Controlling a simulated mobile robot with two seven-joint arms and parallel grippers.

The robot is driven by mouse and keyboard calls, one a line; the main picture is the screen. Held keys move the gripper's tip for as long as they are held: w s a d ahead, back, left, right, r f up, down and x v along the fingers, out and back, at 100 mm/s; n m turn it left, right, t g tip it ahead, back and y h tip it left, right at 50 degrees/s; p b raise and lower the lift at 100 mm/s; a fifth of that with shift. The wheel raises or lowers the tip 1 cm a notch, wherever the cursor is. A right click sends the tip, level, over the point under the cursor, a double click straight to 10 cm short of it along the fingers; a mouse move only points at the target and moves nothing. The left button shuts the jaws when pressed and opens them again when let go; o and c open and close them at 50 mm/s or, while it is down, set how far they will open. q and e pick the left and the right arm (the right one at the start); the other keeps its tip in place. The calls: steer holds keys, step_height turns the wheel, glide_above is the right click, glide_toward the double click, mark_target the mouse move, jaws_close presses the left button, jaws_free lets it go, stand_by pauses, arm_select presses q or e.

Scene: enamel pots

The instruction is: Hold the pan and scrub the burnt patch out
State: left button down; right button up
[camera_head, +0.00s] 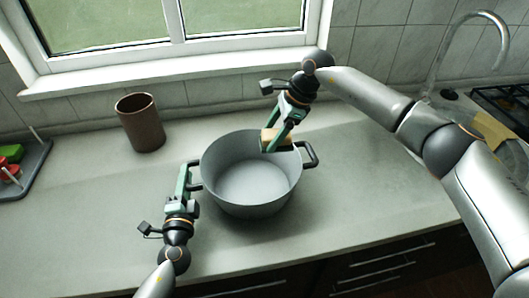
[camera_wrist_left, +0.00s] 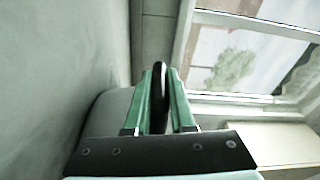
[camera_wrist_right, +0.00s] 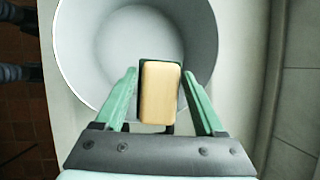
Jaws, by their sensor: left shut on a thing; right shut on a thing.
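The grey pan (camera_head: 250,208) stands upright on the worktop, with a black handle on each side. Its inside looks plain grey; I cannot make out a burnt patch. My left gripper (camera_head: 189,176) is shut on the pan's left handle; the left wrist view shows the black handle (camera_wrist_left: 160,95) between the green fingers. My right gripper (camera_head: 270,146) is shut on a tan sponge (camera_head: 286,138) with a dark green side. It holds the sponge at the pan's back right rim, and the sponge (camera_wrist_right: 160,92) overlaps the pan's edge in the right wrist view. Contact with the pan is unclear.
A brown cylindrical pot (camera_head: 141,123) stands at the back left. A grey tray (camera_head: 40,160) with red and green things lies at the far left. A tap (camera_head: 470,18) and a hob (camera_head: 505,103) are at the right.

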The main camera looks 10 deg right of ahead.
arm_select(q)
steer(key=c, duration=0.7)
jaws_free()
steer(key=s, duration=0.3)
steer(key=s+a, duration=0.1)
steer(key=s, duration=0.7)
steer(key=shift+s+a+f, duration=0.2)
steer(key=shift+s+r, duration=0.1)
steer(key=shift+s, duration=0.1)
steer(key=shift+r, duration=2.95)
steer(key=shift+s, duration=0.1)
